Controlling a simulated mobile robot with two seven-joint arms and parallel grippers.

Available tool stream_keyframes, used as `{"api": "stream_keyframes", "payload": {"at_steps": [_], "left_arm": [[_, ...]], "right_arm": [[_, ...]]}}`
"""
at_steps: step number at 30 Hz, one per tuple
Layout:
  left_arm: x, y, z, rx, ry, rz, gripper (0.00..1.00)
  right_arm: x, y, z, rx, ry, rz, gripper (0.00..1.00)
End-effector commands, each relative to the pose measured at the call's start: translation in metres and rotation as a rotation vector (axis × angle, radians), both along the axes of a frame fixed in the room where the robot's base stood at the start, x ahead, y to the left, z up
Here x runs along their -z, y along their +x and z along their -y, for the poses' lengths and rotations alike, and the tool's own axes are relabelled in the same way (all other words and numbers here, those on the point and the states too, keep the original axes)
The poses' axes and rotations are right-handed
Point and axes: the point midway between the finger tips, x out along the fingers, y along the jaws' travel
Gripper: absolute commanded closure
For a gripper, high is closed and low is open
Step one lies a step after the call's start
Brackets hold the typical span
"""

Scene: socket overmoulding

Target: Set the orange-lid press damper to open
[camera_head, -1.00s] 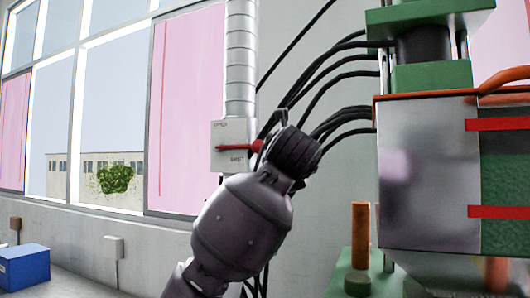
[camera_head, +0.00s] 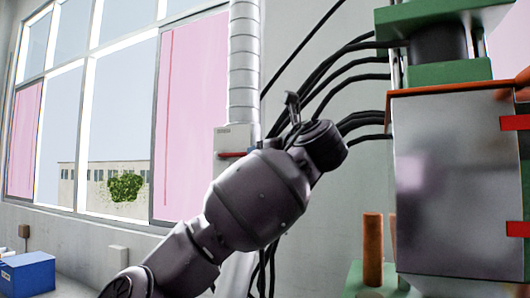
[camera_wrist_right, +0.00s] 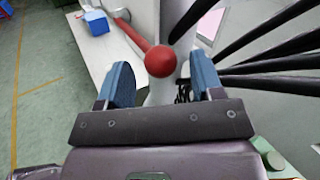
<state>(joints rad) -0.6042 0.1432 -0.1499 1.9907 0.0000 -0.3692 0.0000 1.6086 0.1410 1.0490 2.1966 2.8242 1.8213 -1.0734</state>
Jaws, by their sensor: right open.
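The damper is a small pale box (camera_head: 233,138) on the wall at the foot of a silver duct (camera_head: 244,70). Part of its red lever (camera_head: 232,154) shows, lying about level; my arm hides the box's lower part and the lever's right end. My right gripper (camera_head: 293,105) is right of the box in the head view. In the right wrist view the open gripper (camera_wrist_right: 162,80) has its blue-padded fingers apart, with the lever's red knob (camera_wrist_right: 160,61) in the gap between them. I cannot tell whether they touch it. My left gripper is not in view.
The press (camera_head: 445,185) with an orange top edge stands at the right. Black cables (camera_head: 340,85) run from it along the wall, close to my gripper. A blue box (camera_head: 28,273) is at lower left. An orange post (camera_head: 373,250) stands before the press.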

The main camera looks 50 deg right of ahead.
Motion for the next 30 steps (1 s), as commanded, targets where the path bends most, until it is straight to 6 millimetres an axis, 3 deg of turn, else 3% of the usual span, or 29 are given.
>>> {"api": "stream_keyframes", "payload": {"at_steps": [6, 14, 26, 30], "left_arm": [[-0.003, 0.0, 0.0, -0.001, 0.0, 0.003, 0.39], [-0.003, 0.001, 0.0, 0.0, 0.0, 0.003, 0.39], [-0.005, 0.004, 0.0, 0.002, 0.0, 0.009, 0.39], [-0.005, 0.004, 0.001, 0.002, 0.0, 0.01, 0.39]], "right_arm": [[0.0, 0.014, 0.005, 0.001, 0.001, 0.0, 0.4], [0.0, 0.015, 0.005, 0.001, 0.001, 0.0, 0.4], [0.0, 0.015, 0.005, 0.002, 0.001, 0.001, 0.98], [0.0, 0.015, 0.005, 0.001, 0.0, -0.001, 1.0]]}}
